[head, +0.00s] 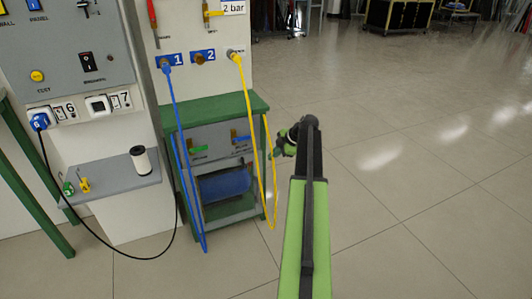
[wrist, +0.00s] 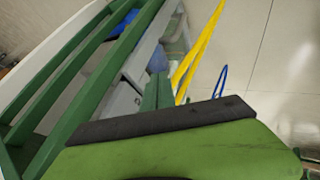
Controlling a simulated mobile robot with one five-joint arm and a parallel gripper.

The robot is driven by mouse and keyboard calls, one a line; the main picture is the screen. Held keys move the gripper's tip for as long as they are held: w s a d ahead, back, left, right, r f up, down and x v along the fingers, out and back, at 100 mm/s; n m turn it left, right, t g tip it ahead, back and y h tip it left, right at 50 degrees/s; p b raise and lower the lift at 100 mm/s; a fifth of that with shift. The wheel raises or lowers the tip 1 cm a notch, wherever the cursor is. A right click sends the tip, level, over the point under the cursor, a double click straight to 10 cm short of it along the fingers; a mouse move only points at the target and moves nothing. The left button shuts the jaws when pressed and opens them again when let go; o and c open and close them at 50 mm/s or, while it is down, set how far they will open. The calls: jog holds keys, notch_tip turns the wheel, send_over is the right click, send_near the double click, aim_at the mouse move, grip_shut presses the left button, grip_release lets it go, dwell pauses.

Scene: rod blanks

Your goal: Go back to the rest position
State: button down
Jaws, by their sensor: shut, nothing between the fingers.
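My gripper (head: 285,142) shows in the head view at the far end of my green and black arm, beside the right side of the green bench. It is small and partly hidden by my arm there. It is shut with nothing in it. In the wrist view, a green and black part of my own body fills the lower part. The yellow hose (head: 250,105) hangs just left of my gripper in the head view, and it also crosses the wrist view (wrist: 196,58). I cannot tell whether they touch.
The green bench (head: 222,108) holds a blue cylinder (head: 224,184). A blue hose (head: 178,115) hangs in front. A grey shelf (head: 112,182) at left carries a white spool (head: 140,160). A black cable (head: 85,222) loops from the blue plug (head: 40,121). The tiled floor (head: 410,190) at right is clear.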

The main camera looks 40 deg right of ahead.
jog(key=p+v, duration=0.1)
jog(key=v, duration=0.2)
jog(key=shift+s+r, duration=0.2)
jog(key=shift+s, duration=0.05)
